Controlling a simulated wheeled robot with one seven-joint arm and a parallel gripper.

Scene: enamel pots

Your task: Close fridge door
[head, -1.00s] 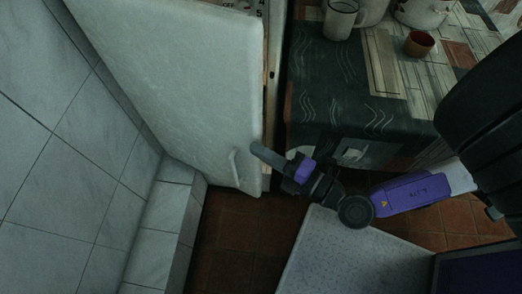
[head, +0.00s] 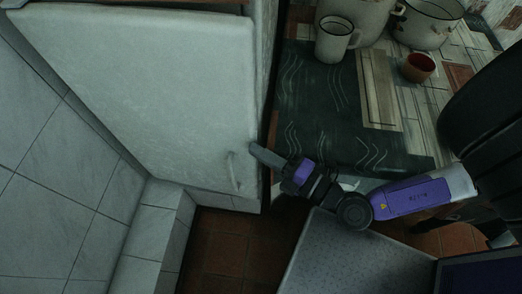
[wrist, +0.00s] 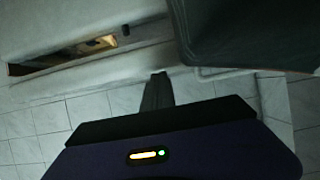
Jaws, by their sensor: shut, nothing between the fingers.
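The white fridge door (head: 150,90) fills the left of the head view, its front face towards me, with a pale handle (head: 233,171) near its lower right corner. The door looks nearly flush with the fridge body (head: 264,70); I cannot tell whether a narrow gap is left. My gripper (head: 256,151) is shut and empty, its fingertips at the door's right edge, just right of the handle. I cannot tell whether they touch the door. In the wrist view my shut fingers (wrist: 158,90) point at pale surfaces.
A table with a dark patterned cloth (head: 320,110) stands close on the right. It holds a white mug (head: 335,40), a red-brown cup (head: 418,67) and enamel pots (head: 425,22). A tiled wall (head: 50,190) is on the left. Brown floor (head: 215,250) shows below the door.

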